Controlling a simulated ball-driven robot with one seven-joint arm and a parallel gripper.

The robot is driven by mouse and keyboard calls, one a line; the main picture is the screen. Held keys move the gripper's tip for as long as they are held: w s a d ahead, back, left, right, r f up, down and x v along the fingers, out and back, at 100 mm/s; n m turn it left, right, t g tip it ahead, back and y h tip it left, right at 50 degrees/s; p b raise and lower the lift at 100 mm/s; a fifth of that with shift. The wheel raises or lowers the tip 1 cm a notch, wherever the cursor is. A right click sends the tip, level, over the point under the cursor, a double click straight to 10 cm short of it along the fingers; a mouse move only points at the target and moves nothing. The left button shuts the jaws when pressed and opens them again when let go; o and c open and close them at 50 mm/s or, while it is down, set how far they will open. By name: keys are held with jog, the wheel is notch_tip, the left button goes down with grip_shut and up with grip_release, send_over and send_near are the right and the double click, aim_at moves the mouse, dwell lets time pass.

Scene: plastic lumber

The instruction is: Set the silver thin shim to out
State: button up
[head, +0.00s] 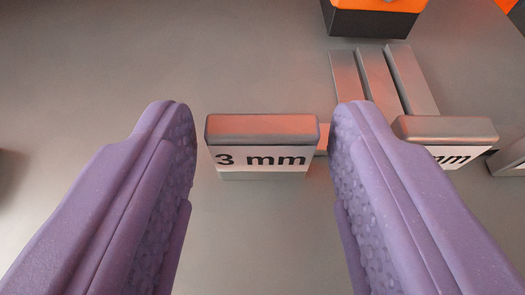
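A silver shim block (262,128) with a white label reading "3 mm" stands in the middle of the head view. My gripper (262,120) is open, with its two purple textured fingers to the left and right of this block. A gap shows between the left finger and the block; the right finger is close to the block's right side, and I cannot tell if they touch. A second silver block (447,130) with a label ending in "mm" stands to the right, partly hidden by the right finger. Which one is the thin shim is not clear.
Several grey parallel bars (378,78) lie behind the right finger. An orange and black block (372,18) is at the top edge. Another silver piece (508,158) is cut off at the right edge. The grey surface (100,60) on the left is mostly clear.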

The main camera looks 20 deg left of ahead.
jog(key=shift+r, duration=0.1)
jog(key=shift+s+d+r+p, duration=0.1)
jog(key=shift+s+r+p, duration=0.1)
jog(key=shift+s+p, duration=0.1)
jog(key=p+v, duration=0.2)
jog(key=v, duration=0.5)
jog(key=shift+f+p, duration=0.2)
jog(key=shift+p, duration=0.2)
